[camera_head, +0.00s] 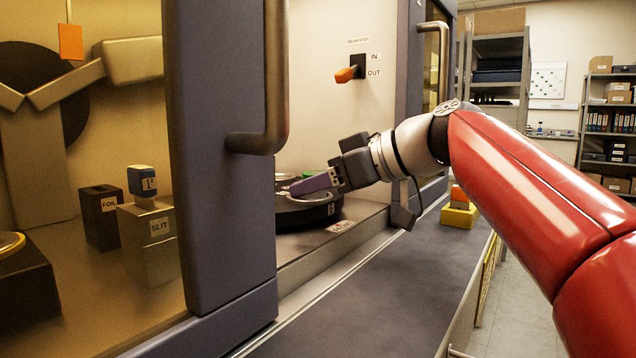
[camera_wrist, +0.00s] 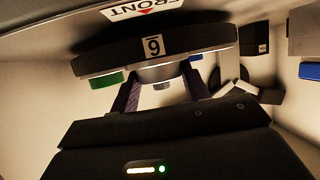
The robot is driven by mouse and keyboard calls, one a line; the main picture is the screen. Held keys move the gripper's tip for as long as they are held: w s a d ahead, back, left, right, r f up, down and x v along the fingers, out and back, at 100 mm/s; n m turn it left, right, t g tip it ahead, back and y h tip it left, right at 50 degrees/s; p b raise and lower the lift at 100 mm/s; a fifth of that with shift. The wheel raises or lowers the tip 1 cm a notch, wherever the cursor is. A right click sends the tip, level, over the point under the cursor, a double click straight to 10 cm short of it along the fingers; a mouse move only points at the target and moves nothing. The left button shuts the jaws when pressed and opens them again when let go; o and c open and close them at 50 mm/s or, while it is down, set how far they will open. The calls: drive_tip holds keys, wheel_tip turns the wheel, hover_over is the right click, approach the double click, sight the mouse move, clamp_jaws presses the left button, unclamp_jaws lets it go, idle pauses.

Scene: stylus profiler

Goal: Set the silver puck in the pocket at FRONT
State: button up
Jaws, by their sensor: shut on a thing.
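My gripper (camera_head: 312,184) reaches through the open doorway, its purple fingers over the dark round stage (camera_head: 300,218). In the wrist view, my gripper's fingers (camera_wrist: 160,92) stand on either side of a silver round piece (camera_wrist: 160,73), apparently the silver puck, and are shut on it. The puck is at the stage; I cannot tell whether it is seated in a pocket. The stage (camera_wrist: 205,38) shows a number label there, close to the upside-down FRONT label (camera_wrist: 142,9). In the head view the fingers hide the puck.
A green piece (camera_wrist: 106,80) is at the stage beside the fingers. The door post and handle (camera_head: 276,90) stand left of my arm. Behind the left glass are a FOIL block (camera_head: 101,230) and a SLIT block (camera_head: 150,250). The front ledge (camera_head: 370,300) is clear nearby.

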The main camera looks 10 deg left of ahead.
drive_tip(key=shift+f, duration=0.15)
idle(0.3)
drive_tip(key=shift+r+p, duration=0.65)
drive_tip(key=shift+r, duration=0.25)
drive_tip(key=o, duration=0.7)
drive_tip(key=c, duration=0.7)
drive_tip(key=shift+f+b, duration=0.2)
drive_tip(key=shift+b, duration=0.15)
drive_tip(key=shift+f+b, duration=0.6)
drive_tip(key=shift+b, duration=0.05)
